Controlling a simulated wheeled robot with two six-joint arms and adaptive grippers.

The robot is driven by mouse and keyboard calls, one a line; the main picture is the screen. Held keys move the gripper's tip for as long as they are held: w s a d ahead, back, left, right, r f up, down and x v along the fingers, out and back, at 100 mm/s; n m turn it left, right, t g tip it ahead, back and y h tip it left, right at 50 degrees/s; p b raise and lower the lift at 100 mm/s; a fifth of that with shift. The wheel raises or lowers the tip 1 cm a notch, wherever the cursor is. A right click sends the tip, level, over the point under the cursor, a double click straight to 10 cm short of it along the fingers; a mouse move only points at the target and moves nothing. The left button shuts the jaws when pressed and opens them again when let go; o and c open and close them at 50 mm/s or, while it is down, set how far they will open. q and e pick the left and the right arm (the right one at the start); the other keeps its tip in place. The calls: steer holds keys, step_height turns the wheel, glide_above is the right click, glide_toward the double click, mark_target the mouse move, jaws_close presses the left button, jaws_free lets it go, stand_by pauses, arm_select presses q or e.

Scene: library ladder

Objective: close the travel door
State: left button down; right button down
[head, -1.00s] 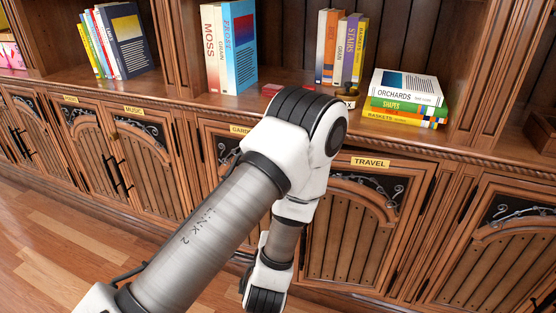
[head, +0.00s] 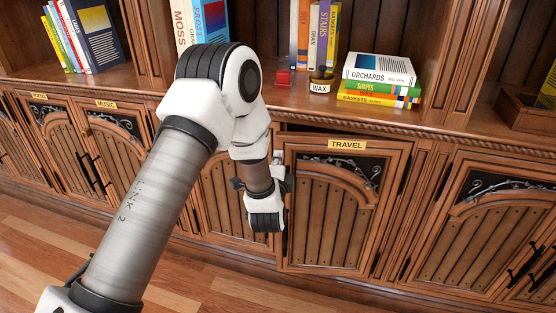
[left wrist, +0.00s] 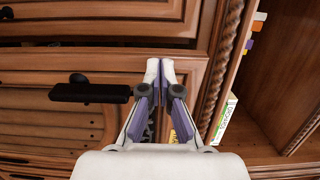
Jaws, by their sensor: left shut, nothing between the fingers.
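The travel door (head: 330,215) is a brown wooden cabinet door under a yellow TRAVEL label (head: 347,145). It stands slightly ajar, with a dark gap above and along its left edge; its hinges show at its right side. In the left wrist view the door (left wrist: 50,122) fills the lower left, with a black bar handle (left wrist: 88,92) and a dark gap beyond its edge. My left gripper (left wrist: 162,70) is shut and empty, its fingertips over that gap edge; I cannot tell if they touch. My right gripper is out of view.
Closed cabinet doors (head: 500,235) stand to the right and more to the left. The wooden floor (head: 200,290) in front is clear.

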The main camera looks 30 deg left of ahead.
mark_target(279, 149)
arm_select(q)
steer(key=shift+w, duration=0.15)
steer(key=p+x, duration=0.1)
steer(key=x, duration=0.2)
steer(key=shift+w+a+r, duration=0.1)
steer(key=shift+w+a, duration=0.15)
steer(key=shift+w, duration=0.05)
steer(key=shift+p, duration=0.3)
